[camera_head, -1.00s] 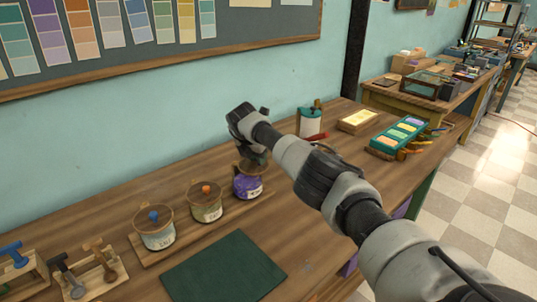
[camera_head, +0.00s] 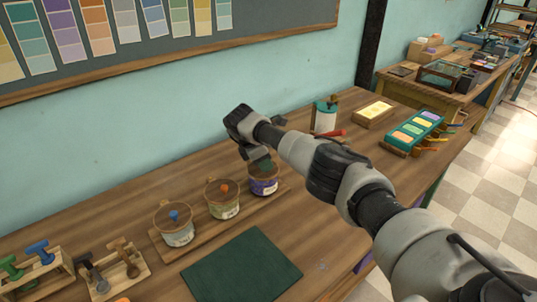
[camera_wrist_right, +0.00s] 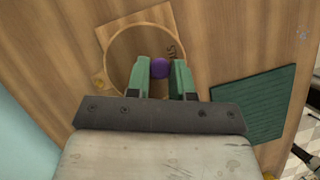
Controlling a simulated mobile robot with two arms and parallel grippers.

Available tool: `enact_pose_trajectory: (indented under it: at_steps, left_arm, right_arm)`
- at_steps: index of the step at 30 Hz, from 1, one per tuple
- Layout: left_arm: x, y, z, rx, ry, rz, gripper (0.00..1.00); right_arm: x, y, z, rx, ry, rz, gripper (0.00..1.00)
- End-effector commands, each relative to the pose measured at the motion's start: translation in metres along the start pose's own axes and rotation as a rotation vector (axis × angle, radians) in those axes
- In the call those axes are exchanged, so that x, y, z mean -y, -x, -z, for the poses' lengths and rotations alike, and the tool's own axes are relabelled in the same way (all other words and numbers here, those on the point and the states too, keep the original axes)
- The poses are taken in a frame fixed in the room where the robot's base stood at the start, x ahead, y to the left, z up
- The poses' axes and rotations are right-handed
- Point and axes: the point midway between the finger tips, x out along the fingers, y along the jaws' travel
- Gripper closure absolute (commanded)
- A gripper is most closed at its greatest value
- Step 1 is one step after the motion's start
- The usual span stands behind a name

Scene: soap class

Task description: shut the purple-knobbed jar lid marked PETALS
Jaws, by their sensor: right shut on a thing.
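The purple jar (camera_head: 264,186) stands at the right end of a wooden board, and my right gripper (camera_head: 262,163) is right over it. In the right wrist view its round wooden lid (camera_wrist_right: 125,50) lies below the gripper, with part of its lettering showing beside the fingers. The purple knob (camera_wrist_right: 160,68) sits between the two green fingers of my right gripper (camera_wrist_right: 161,73), which is shut on it. The gripper hides part of the lid, and I cannot tell whether the lid sits fully down on the jar. My left gripper is not in view.
A jar with an orange knob (camera_head: 223,202) and one with a blue knob (camera_head: 177,228) stand to the left on the same board (camera_head: 205,229). A dark green mat (camera_head: 242,268) lies in front. A white and green container (camera_head: 325,117) stands behind, right.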

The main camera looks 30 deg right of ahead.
Motion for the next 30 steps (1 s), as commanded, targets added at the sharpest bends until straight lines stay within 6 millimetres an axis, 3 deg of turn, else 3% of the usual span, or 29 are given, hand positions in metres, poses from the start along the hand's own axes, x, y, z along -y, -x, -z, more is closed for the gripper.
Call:
enact_pose_trajectory:
  at_steps: [14,15,20,30]
  left_arm:
    - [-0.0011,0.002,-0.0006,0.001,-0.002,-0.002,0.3]
    - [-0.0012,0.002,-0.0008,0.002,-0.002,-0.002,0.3]
    - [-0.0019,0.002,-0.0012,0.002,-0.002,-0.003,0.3]
    - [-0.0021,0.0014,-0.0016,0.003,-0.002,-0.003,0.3]
  right_arm:
    - [0.0023,0.0003,0.0043,-0.003,-0.011,0.006,1.0]
    - [0.0023,0.0002,0.0044,-0.004,-0.01,0.006,0.76]
    - [0.0022,0.0003,0.0041,-0.003,-0.01,0.005,0.52]
    - [0.0015,0.0046,0.0033,-0.002,-0.011,0.004,0.52]
